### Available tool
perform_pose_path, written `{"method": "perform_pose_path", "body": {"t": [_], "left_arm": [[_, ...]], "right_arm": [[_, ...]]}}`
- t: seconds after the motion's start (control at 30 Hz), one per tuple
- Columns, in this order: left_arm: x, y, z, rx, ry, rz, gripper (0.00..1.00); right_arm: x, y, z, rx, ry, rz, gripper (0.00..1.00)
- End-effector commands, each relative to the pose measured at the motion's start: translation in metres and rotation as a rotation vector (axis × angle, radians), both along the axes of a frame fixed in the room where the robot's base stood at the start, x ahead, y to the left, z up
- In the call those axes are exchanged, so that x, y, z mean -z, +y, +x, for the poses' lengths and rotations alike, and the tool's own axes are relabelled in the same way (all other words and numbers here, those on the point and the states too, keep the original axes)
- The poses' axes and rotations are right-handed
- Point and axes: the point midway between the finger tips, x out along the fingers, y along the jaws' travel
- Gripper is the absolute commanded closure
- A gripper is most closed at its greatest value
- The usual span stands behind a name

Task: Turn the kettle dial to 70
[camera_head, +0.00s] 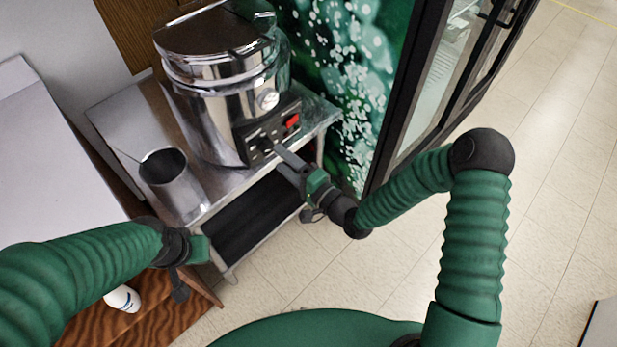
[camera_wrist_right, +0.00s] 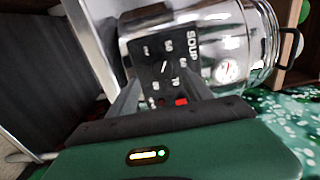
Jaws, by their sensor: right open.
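The silver soup kettle (camera_head: 205,105) stands on a steel table, its control panel facing my right arm. In the right wrist view the black panel carries the dial (camera_wrist_right: 163,68) with a white pointer line, ringed by numbers including 50, 60 and 70. The pointer slants to the upper right; its exact setting is hard to read. My right gripper (camera_head: 283,151) is open just in front of the panel; its fingers (camera_wrist_right: 160,88) point at the dial from either side, and contact cannot be told. My left gripper (camera_head: 183,272) is low at the left, away from the kettle, its jaws unclear.
A red switch (camera_head: 292,120) and a round gauge (camera_head: 267,100) are close to the dial. A steel canister (camera_head: 170,185) stands on the steel table (camera_head: 120,125). A dark-framed glass-door cabinet (camera_head: 425,85) stands right of the kettle. Tiled floor is open at the right.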

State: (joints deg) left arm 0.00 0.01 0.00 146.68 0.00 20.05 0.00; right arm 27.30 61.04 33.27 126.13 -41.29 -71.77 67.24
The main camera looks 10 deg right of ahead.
Motion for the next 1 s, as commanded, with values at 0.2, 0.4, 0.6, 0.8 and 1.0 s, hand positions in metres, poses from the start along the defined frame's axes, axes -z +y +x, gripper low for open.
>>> {"method": "perform_pose_path", "body": {"t": [0.2, 0.4, 0.6, 0.8, 1.0], "left_arm": [[-0.006, 0.0, 0.0, 0.0, 0.0, 0.0, 1.0], [-0.008, 0.0, 0.0, 0.0, 0.0, 0.0, 1.0], [-0.008, 0.0, 0.0, 0.0, 0.0, 0.0, 1.0], [-0.008, 0.0, 0.0, 0.0, 0.0, 0.0, 1.0], [-0.008, 0.0, 0.0, 0.0, 0.0, 0.0, 1.0]], "right_arm": [[0.0, -0.04, -0.052, 0.005, 0.005, 0.0, 0.42], [0.001, -0.068, -0.09, 0.004, 0.004, -0.001, 0.42], [0.001, -0.076, -0.103, 0.001, 0.004, 0.0, 0.42], [0.001, -0.076, -0.103, 0.001, 0.004, 0.0, 0.42], [0.001, -0.076, -0.103, 0.0, 0.003, -0.004, 0.42]]}}
